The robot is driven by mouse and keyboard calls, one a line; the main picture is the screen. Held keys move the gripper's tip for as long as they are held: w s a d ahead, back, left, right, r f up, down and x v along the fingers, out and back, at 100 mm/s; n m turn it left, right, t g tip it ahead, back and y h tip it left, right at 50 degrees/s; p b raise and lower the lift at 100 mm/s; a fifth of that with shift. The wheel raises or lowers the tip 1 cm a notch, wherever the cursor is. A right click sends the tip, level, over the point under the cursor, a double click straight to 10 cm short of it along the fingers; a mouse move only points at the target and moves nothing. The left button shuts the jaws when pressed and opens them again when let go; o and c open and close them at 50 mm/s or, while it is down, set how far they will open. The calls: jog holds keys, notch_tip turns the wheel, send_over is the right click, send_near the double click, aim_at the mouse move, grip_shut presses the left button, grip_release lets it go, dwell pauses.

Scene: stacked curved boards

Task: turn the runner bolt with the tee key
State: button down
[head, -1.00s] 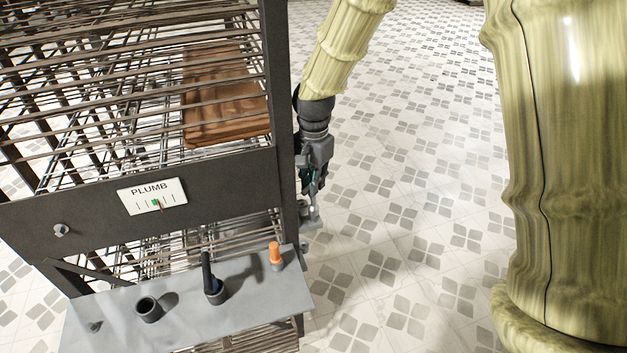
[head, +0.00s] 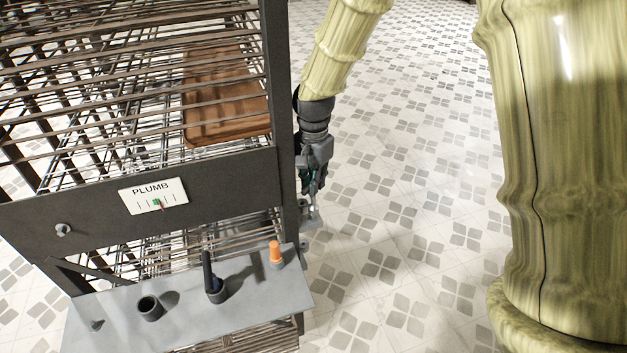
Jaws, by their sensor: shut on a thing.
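My gripper (head: 311,184) hangs beside the right post of the dark rack, pointing down, and is shut on a small metal thing. This looks like the tee key, but it is mostly hidden by the fingers. Just below the fingertips is a grey metal bracket (head: 309,217) at the foot of the post. The runner bolt seems to be there, but it is too small and covered to make out. Whether the key sits on the bolt cannot be told. A plate marked PLUMB (head: 153,196) on the rack's crossbar carries a scale with a green mark and a red pointer near it.
A grey shelf (head: 120,325) juts from the rack front. It bears an orange-capped peg (head: 275,252), a dark upright handle in a socket (head: 208,272) and an empty round socket (head: 150,308). Brown curved boards (head: 226,108) lie inside the rack. Tiled floor to the right is clear.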

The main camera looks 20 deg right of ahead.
jog(key=shift+f+b, duration=0.35)
jog(key=shift+f, duration=0.65)
dwell(0.4)
jog(key=shift+r+n+p, duration=0.1)
jog(key=shift+n+p, duration=0.65)
jog(key=shift+n, duration=0.15)
jog(key=n+p, duration=0.2)
jog(key=n, duration=0.2)
jog(key=shift+n+p, duration=0.3)
jog(key=n+p, duration=0.2)
jog(key=n, duration=0.2)
jog(key=shift+n+p, duration=0.4)
jog(key=shift+n, duration=0.5)
jog(key=shift+d, duration=0.1)
jog(key=shift+m, duration=0.7)
